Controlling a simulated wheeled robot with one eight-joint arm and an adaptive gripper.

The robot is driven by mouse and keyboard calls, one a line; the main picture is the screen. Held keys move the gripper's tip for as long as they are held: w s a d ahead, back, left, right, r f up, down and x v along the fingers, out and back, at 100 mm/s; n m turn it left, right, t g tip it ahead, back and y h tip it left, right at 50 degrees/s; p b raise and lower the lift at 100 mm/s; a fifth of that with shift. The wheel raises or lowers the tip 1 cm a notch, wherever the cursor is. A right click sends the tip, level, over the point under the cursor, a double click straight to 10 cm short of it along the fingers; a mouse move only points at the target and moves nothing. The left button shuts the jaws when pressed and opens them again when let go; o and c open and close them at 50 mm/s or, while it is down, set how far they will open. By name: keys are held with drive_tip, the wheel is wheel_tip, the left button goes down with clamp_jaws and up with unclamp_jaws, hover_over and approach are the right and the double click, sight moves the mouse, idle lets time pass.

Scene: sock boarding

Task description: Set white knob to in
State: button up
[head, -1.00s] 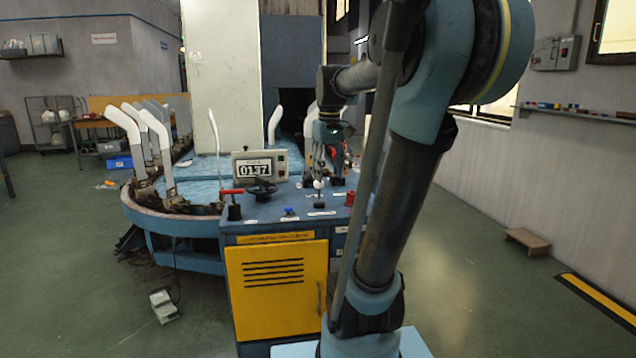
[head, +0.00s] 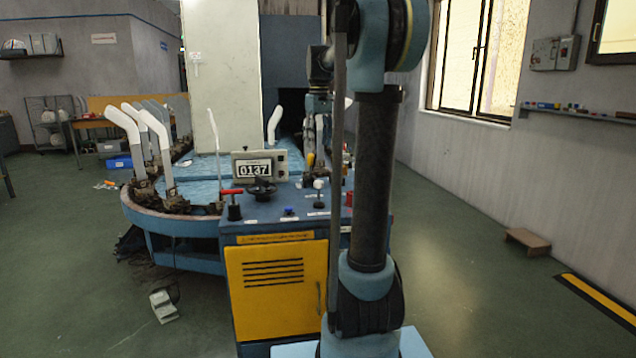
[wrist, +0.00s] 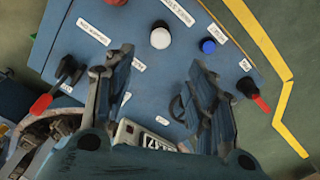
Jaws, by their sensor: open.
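The white knob (head: 319,184) stands on the blue top of the machine console, right of the counter display in the head view. It also shows as a round white cap (wrist: 160,38) in the wrist view, just beyond my fingertips and between their lines. My gripper (wrist: 162,60) is open and empty, pointing toward the console top. The knob looks apart from both fingers. In the head view my gripper is partly hidden behind my arm and hard to make out.
Red-tipped levers (wrist: 262,104) (wrist: 40,104) stand to either side. The counter (head: 254,168) and black handwheel (head: 262,190) are close by. White sock forms (head: 125,125) line the left.

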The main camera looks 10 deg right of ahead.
sight(319, 181)
wheel_tip(319, 181, down, 15)
drive_tip(key=shift+r, duration=0.15)
idle(0.4)
drive_tip(key=shift+c, duration=0.2)
